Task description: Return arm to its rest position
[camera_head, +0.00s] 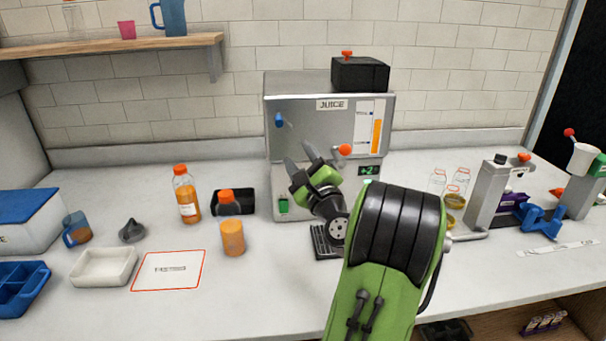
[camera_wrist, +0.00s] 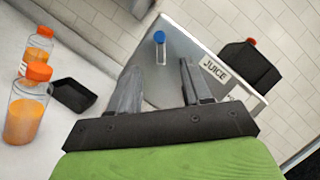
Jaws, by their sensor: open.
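My green and black arm reaches from the lower right over the counter. My gripper (camera_head: 298,162) is in front of the left part of the steel juice machine (camera_head: 300,125). In the wrist view my gripper (camera_wrist: 162,75) has its two grey fingers spread apart with nothing between them. The machine's JUICE front and a blue knob (camera_wrist: 160,38) lie beyond the fingertips. The blue knob also shows in the head view (camera_head: 279,120). My arm hides part of the machine's lower front and drip grate (camera_head: 324,243).
Two orange-capped juice bottles (camera_head: 186,195) (camera_head: 232,237) stand left of my gripper by a black tray (camera_head: 247,201). A white tray (camera_head: 104,267) and a red-edged mat (camera_head: 168,270) lie farther left. Glass jars (camera_head: 457,186) and a grey stand (camera_head: 490,195) are right.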

